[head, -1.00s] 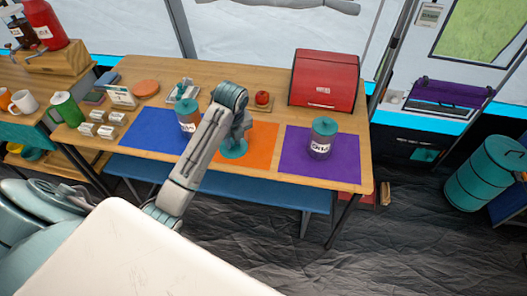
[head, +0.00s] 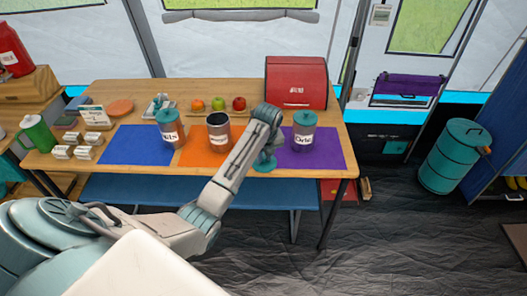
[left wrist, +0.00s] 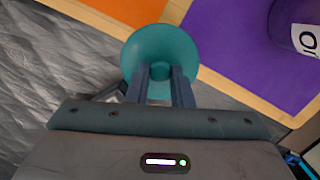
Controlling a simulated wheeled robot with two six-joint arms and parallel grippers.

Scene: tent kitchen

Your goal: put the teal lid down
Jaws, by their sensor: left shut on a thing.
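My left gripper (head: 266,154) is shut on the teal lid (head: 264,163), near the table's front edge, where the orange and purple mats meet. In the left wrist view, the round lid (left wrist: 160,48) sits at the fingertips (left wrist: 160,84), with the floor and table edge behind it. An open jar (head: 218,134) without a lid stands on the orange mat (head: 193,157). A jar with a teal lid (head: 171,132) stands on the blue mat (head: 125,147). Another lidded jar (head: 304,133) stands on the purple mat (head: 328,152). My right gripper is out of view.
A red bread box (head: 296,84) stands at the back right of the wooden table (head: 140,92). Several fruits (head: 218,104) sit behind the open jar. Small white blocks (head: 75,147) and a green mug (head: 37,133) are at the left. The purple mat's right part is bare.

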